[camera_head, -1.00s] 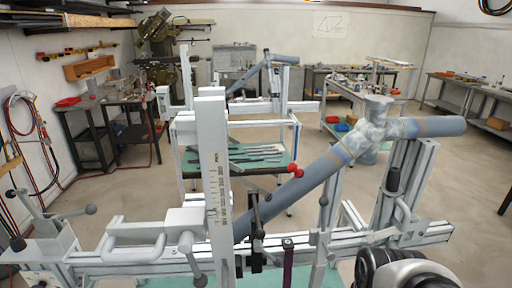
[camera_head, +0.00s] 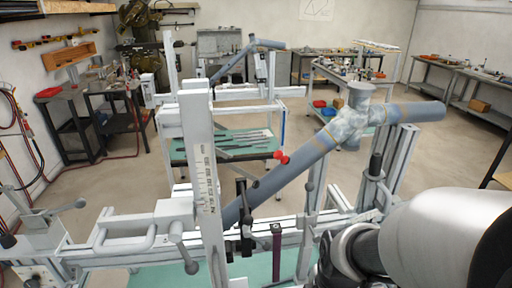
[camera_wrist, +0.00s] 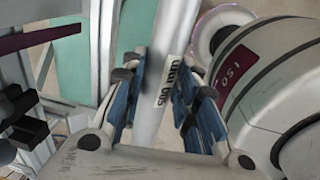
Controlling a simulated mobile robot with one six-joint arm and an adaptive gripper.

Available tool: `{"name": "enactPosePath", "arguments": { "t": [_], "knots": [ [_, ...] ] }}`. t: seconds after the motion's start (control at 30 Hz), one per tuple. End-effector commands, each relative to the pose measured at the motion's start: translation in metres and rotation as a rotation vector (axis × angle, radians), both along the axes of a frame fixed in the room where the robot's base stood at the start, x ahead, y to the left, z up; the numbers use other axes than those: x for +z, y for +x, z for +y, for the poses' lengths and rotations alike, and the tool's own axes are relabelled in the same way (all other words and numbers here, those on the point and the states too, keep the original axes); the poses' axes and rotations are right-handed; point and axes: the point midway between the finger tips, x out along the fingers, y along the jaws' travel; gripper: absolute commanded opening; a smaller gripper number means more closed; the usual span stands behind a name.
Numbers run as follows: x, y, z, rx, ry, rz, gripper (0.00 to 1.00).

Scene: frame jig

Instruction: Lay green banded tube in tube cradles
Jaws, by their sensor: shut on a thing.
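In the wrist view my gripper (camera_wrist: 160,105) has its blue-padded fingers on both sides of a pale grey tube (camera_wrist: 172,35). It is shut on this tube, which carries a white label with black print. No green band shows on the visible part. In the head view my gripper and the held tube are not seen; my arm fills the lower right. Black brackets (camera_head: 243,215) stand on the jig's front rail, and dark blocks show at the left of the wrist view (camera_wrist: 22,125). I cannot tell which parts are the tube cradles.
A blue-grey tube (camera_head: 290,178) with yellowish bands slopes up to a mottled joint (camera_head: 347,125) in the jig. A tall white scale post (camera_head: 203,170) and the jig rail (camera_head: 120,250) stand in front. A green-topped table (camera_head: 225,143) stands behind. Open floor lies at right.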

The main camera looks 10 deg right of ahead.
Motion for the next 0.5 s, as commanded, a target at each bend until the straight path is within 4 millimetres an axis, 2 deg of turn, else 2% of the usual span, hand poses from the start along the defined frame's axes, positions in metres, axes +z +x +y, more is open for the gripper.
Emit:
{"name": "enactPosePath", "arguments": {
  "t": [0.5],
  "knots": [
    [0.000,0.042,0.001,0.001,-0.001,-0.002,0.00]
  ]
}}
